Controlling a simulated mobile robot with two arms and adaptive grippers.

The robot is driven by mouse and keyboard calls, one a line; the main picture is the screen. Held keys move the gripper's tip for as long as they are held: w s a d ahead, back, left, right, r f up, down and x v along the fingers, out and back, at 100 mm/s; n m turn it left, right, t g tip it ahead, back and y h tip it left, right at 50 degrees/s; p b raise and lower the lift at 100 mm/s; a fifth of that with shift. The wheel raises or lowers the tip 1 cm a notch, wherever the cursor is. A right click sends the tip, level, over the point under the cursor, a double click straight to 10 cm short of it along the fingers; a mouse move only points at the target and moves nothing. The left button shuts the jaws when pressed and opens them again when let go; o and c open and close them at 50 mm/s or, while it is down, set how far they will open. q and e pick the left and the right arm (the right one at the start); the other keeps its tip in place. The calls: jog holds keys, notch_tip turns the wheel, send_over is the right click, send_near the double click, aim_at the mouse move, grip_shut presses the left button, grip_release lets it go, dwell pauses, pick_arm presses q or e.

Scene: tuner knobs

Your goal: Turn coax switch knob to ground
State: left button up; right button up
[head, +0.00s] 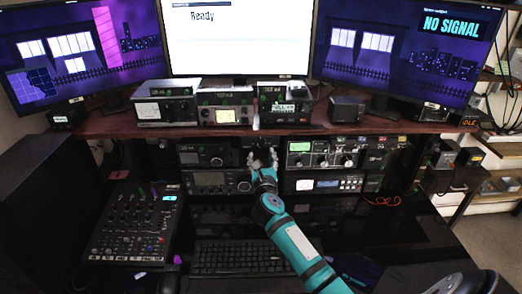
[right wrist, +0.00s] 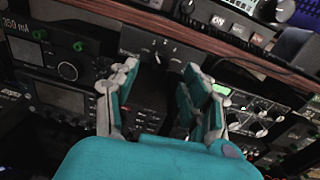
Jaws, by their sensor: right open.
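The coax switch appears to be the small black box (right wrist: 140,40) under the wooden shelf in the right wrist view. Its small dark knob (right wrist: 157,57) has a light pointer mark; the labels are too small to read. My right gripper (head: 262,157) reaches up to this spot between the two radio stacks in the head view. In the right wrist view the right gripper (right wrist: 161,72) is open, its fingers apart on either side of the knob and apparently not closed on it. In the head view the gripper largely hides the switch. My left gripper is not in view.
Radios (head: 208,155) stand left of the gripper and a tuner with several knobs (head: 322,154) stands right, leaving a narrow gap. The wooden shelf (head: 230,130) overhangs above. A keyboard (head: 240,256) and a mixer (head: 133,225) lie on the desk below.

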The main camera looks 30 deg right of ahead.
aim_at(261, 148)
jog(key=x, duration=0.4)
grip_shut()
dwell(0.4)
